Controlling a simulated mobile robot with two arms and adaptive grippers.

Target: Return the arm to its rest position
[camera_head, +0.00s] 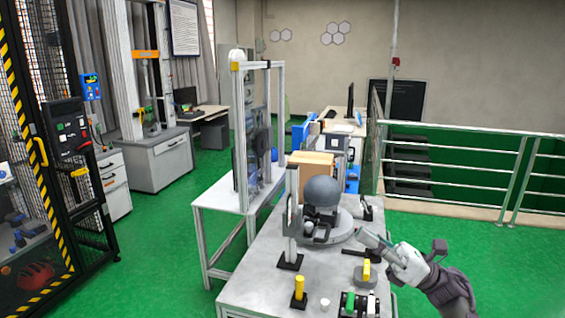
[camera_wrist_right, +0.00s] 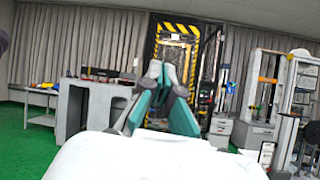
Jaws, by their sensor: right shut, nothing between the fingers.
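My right gripper (camera_head: 364,236) comes in from the right in the head view, above the right part of the grey table (camera_head: 250,272). Its fingers point left toward the round dark device (camera_head: 322,192) on the table and hold nothing. In the right wrist view the same gripper (camera_wrist_right: 155,70) shows with its fingertips together, facing the room and the black-and-yellow framed cage. My left gripper is not in either view.
On the table stand a yellow-topped post (camera_head: 299,288), a small white piece (camera_head: 325,304) and a yellow-and-black item (camera_head: 366,272). A white table with a tall frame (camera_head: 240,130) stands behind. A metal railing (camera_head: 460,172) runs at right. Green floor is open at left.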

